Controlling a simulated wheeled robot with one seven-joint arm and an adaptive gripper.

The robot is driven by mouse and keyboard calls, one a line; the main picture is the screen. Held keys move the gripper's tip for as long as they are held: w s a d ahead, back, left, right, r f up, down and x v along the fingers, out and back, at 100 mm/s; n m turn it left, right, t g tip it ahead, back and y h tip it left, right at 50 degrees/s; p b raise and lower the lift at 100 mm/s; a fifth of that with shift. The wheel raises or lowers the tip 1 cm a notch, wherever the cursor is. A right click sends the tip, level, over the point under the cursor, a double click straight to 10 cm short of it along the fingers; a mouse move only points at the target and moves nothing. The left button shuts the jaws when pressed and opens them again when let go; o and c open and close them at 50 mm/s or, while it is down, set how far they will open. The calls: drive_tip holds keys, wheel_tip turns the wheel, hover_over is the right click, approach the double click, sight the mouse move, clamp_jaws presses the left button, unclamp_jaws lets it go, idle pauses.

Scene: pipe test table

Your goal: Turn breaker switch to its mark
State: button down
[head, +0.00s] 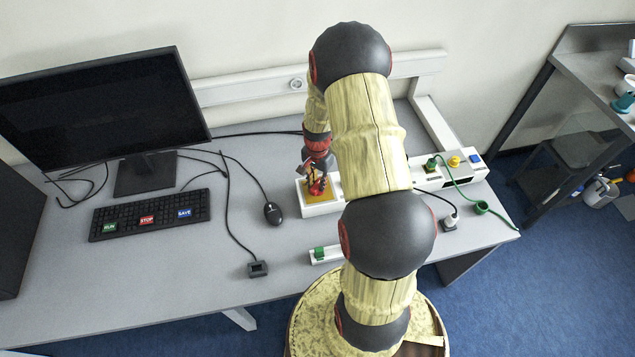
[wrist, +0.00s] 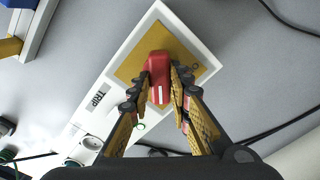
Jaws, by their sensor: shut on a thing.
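The breaker switch (wrist: 159,68) is a red handle with a white line on it, set on a square yellow plate (wrist: 184,42) at one end of a white panel (wrist: 141,36). My gripper (wrist: 160,75) is shut on the red handle, one finger on each side. The word TRIP is printed on the panel beside the plate. In the head view my gripper (head: 318,187) reaches down to the yellow plate, and my arm hides the middle of the panel (head: 318,209).
A monitor (head: 98,105), a keyboard (head: 150,213) and a mouse (head: 273,213) are left of the panel. A small black box (head: 258,268) lies in front.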

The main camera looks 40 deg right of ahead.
sight(317, 184)
drive_tip(key=c, duration=1.6)
unclamp_jaws()
drive_tip(key=shift+c, duration=0.2)
drive_tip(key=shift+r, duration=0.1)
wheel_tip(317, 184, up, 12)
